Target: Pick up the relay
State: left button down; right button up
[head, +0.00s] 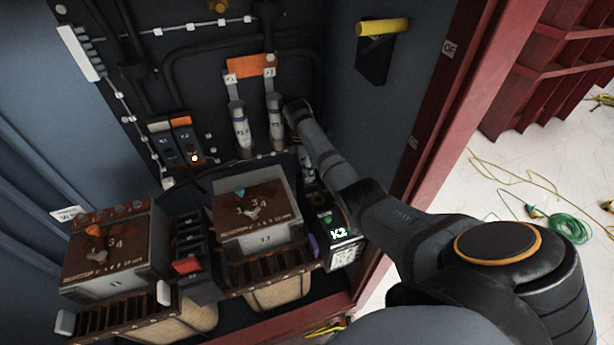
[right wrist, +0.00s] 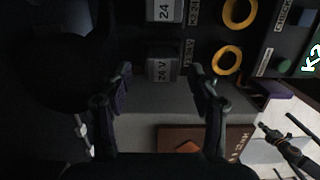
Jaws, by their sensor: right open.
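A dark box marked K2 (head: 340,238), which may be the relay, stands at the cabinet's lower right in the head view. Its lit marking (right wrist: 312,58) is at the right edge of the right wrist view. My right gripper (right wrist: 160,78) is open and empty, with one finger on each side of a grey block marked 24 V (right wrist: 162,70). I cannot tell whether the fingers are level with this block or above it. In the head view my right arm reaches into the cabinet and hides most of its gripper. My left gripper is out of view.
Two transformers, one in the middle (head: 250,208) and one at left (head: 115,250), stand low in the cabinet. The red door frame (head: 425,125) edges the cabinet. Cables (head: 560,225) lie on the pale floor.

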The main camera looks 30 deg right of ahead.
jog(key=shift+s+f, duration=0.15)
jog(key=shift+f, duration=0.6)
jog(key=shift+d+f, duration=0.15)
jog(key=shift+f, duration=0.35)
jog(key=shift+c, duration=1.3)
jog(key=c, duration=1)
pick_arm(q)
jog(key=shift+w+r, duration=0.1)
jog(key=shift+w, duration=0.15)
